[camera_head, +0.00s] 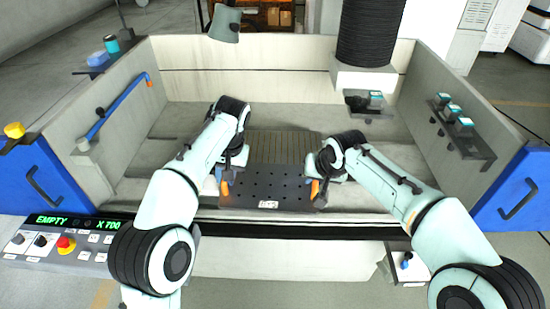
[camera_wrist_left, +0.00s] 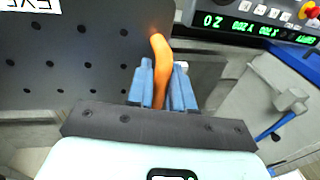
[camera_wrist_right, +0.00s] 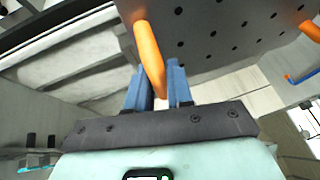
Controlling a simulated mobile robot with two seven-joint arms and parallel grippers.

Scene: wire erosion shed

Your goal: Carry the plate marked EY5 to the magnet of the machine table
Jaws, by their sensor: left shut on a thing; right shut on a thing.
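The dark plate (camera_head: 268,186) with rows of holes is held level between my two arms. Its white label sits at the near edge; it is too small to read in the head view and cut off in the left wrist view (camera_wrist_left: 30,5). My left gripper (camera_head: 225,183) is shut on the plate's left orange handle (camera_wrist_left: 160,60). My right gripper (camera_head: 318,188) is shut on its right orange handle (camera_wrist_right: 149,50). A ribbed brownish surface, apparently the magnet (camera_head: 285,144), lies just behind the plate, which hides its near part.
Pale tank walls (camera_head: 250,65) enclose the machine table on the far side and both sides. A black column on a white block (camera_head: 365,78) stands at the back right. A grey nozzle (camera_head: 225,22) hangs at the back left.

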